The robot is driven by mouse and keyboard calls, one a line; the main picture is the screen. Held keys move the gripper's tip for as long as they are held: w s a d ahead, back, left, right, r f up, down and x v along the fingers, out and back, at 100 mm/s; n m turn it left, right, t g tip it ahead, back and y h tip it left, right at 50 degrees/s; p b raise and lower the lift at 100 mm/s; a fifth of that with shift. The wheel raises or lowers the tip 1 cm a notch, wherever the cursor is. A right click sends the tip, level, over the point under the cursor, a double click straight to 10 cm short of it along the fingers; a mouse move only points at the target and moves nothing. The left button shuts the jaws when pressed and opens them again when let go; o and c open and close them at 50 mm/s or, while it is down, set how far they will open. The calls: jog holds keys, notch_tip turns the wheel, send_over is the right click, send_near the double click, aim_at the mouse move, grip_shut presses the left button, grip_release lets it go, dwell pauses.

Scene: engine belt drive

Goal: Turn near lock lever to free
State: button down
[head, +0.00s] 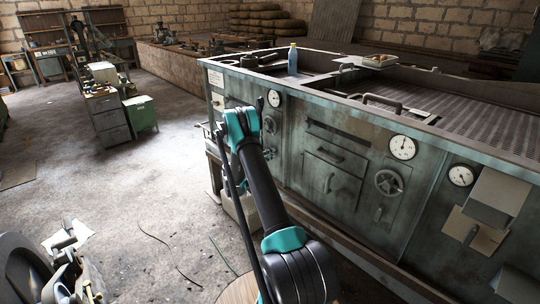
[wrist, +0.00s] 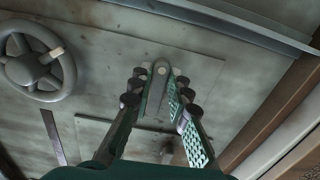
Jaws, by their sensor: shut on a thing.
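In the wrist view, a grey lock lever (wrist: 160,76) with a rounded end and a pale pivot sits on a flat plate of the machine panel. My gripper (wrist: 158,84) straddles it, with one finger on each side, and is shut on it. In the head view, my arm reaches the left end of the long green-grey machine (head: 350,215). The fingers and the lever are mostly hidden there by my wrist.
A spoked handwheel (wrist: 30,67) is left of the lever in the wrist view. The head view shows dial gauges (head: 403,147), another handwheel (head: 389,184) and a blue bottle (head: 292,60) on the machine. Open floor (head: 160,180) lies to the left.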

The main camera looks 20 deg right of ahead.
dwell(0.3)
jog(key=c, duration=1.4)
grip_release()
jog(key=shift+c, duration=0.2)
jog(key=v, duration=1.2)
